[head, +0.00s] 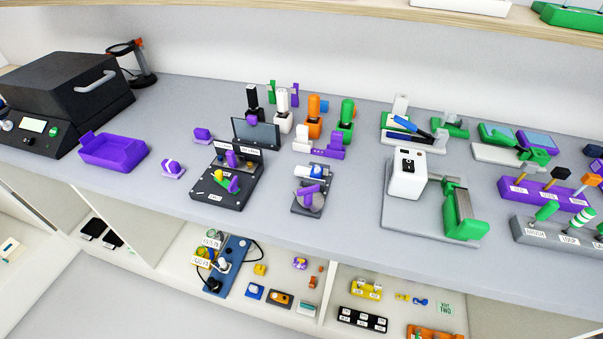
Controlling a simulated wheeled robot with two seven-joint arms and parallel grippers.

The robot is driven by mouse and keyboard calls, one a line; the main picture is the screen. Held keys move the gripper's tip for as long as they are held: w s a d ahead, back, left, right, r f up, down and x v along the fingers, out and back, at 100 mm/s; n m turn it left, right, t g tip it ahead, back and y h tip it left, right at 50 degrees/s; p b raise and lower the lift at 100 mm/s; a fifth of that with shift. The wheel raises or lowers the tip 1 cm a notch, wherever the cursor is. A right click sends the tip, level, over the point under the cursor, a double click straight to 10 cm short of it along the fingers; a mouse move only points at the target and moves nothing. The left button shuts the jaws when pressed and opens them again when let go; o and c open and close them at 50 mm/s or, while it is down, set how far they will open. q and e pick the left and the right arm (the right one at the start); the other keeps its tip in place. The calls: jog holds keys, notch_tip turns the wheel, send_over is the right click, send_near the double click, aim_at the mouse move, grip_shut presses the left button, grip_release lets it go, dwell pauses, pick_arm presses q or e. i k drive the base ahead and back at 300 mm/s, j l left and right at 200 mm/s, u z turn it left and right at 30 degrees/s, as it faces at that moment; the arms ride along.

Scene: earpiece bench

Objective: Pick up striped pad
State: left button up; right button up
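I cannot single out a striped pad with certainty. A small purple piece with a whitish top (172,167) lies on the grey bench, right of the purple tray (113,150); it is too small to tell whether it bears stripes. A similar purple piece (203,134) sits farther back. A green-and-white banded handle (572,222) stands in the grey rack (545,232) at the right. Neither of my grippers is in view.
A black box machine (72,98) stands at the back left. Dark fixtures (226,190) (309,198) and a white-and-green press (408,176) stand along the bench. A shelf below (290,268) holds several small parts. Bench between the tray and dark fixture is mostly clear.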

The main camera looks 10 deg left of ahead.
aim_at(172, 168)
jog(key=u, duration=1.4)
